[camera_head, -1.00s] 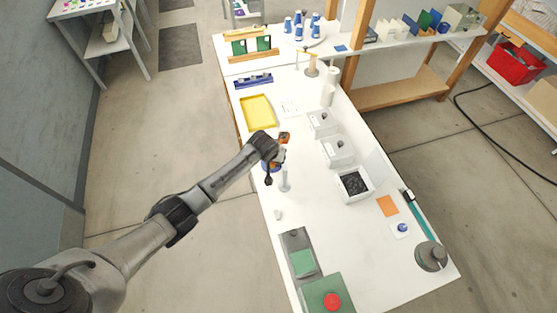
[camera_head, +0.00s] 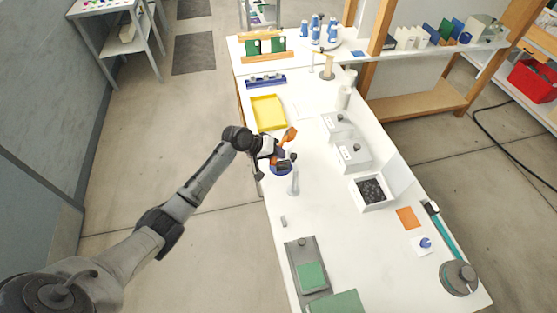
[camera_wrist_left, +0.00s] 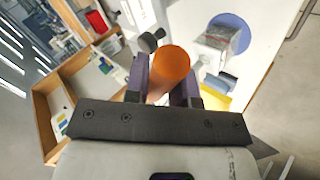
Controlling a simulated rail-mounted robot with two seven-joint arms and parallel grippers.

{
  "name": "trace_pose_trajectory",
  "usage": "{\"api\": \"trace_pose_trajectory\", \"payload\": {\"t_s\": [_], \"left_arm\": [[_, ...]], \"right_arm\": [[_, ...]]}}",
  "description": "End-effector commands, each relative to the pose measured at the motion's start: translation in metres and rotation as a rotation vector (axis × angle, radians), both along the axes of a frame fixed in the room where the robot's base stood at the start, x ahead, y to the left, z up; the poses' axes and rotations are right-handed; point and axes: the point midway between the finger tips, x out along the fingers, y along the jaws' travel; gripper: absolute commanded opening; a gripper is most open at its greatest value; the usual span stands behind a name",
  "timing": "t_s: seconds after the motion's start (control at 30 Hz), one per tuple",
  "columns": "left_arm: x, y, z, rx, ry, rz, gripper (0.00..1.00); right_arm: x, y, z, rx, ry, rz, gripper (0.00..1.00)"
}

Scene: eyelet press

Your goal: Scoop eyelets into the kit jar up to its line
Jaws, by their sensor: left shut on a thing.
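My left gripper (camera_head: 275,149) is above the left edge of the white table, shut on an orange scoop (camera_head: 290,135). In the left wrist view the scoop (camera_wrist_left: 168,70) shows as an orange round shape between the two dark fingers (camera_wrist_left: 167,85). An open white box (camera_head: 373,203) of dark eyelets (camera_head: 371,190) stands on the table to the right of the gripper. My right gripper is not in view.
A pale post (camera_head: 293,183) stands close to the gripper. White lidded boxes (camera_head: 354,153) stand behind the eyelet box. A yellow tray (camera_head: 269,114) lies farther back. The tabletop between post and eyelet box is clear.

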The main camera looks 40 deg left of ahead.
Motion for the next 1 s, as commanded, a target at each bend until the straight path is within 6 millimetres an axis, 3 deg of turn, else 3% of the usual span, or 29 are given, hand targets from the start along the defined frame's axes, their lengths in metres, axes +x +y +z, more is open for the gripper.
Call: {"api": "trace_pose_trajectory", "payload": {"t_s": [0.03, 0.4, 0.5, 1.0], "left_arm": [[0.000, 0.001, -0.006, -0.022, -0.010, 0.001, 0.00], [-0.003, 0.009, -0.008, -0.196, -0.073, 0.002, 0.00], [-0.004, 0.013, -0.010, -0.321, -0.114, 0.003, 0.00], [-0.006, 0.019, -0.007, -0.550, -0.201, 0.000, 0.00]], "right_arm": [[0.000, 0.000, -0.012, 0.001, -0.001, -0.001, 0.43], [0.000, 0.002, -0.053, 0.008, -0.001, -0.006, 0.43], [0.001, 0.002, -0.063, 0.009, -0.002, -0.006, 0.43], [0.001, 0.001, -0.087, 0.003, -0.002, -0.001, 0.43]]}}
